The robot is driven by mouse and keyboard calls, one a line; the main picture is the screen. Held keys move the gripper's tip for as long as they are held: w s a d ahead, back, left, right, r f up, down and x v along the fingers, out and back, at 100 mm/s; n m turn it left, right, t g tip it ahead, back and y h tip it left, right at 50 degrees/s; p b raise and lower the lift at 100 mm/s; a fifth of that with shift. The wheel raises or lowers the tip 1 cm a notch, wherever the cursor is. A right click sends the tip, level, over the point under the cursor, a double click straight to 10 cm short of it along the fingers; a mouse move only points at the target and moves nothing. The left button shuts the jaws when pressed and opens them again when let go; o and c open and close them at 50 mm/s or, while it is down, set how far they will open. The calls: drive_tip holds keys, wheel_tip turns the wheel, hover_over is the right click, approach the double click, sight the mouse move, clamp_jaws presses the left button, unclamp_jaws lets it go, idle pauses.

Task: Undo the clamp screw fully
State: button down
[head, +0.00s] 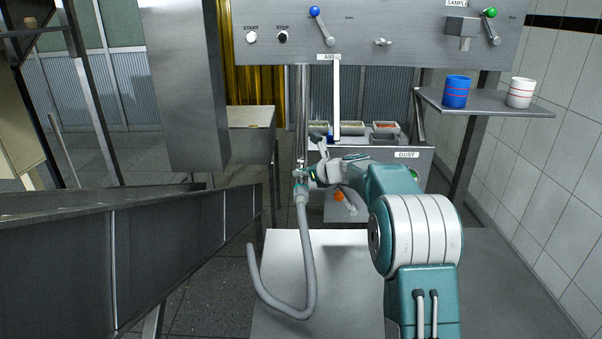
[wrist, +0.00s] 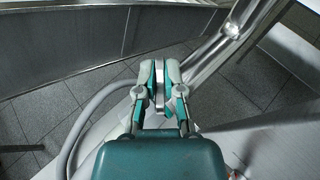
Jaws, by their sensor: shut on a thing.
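A vertical metal pipe (head: 302,110) comes down from the panel and meets a grey hose (head: 308,250) at a coupling (head: 300,187). My gripper (head: 311,177) is at this coupling, reaching it from the right. In the wrist view my gripper (wrist: 160,76) is closed around a small metal piece (wrist: 159,90), which appears to be the clamp screw. Its threads and how far it is turned cannot be made out. The hose (wrist: 88,118) curves away at the left of the wrist view, and the metal pipe (wrist: 205,65) runs up to the right.
A grey panel (head: 370,45) with knobs and levers stands ahead. A shelf (head: 490,104) at the right holds a blue cup (head: 456,92) and a white cup (head: 520,92). Several trays sit behind my wrist. A dark metal chute (head: 120,250) fills the left. A pale table (head: 335,300) lies below.

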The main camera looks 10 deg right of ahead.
drive_tip(key=shift+w+d+n+g+y, duration=0.1)
drive_tip(key=shift+n+g+y, duration=0.5)
drive_tip(key=shift+n+y, duration=0.15)
drive_tip(key=shift+n+g+y, duration=1.05)
drive_tip(key=shift+n+g, duration=0.45)
drive_tip(key=shift+n, duration=0.15)
drive_tip(key=c, duration=0.8)
unclamp_jaws()
drive_tip(key=shift+o, duration=0.2)
drive_tip(key=v, duration=1.2)
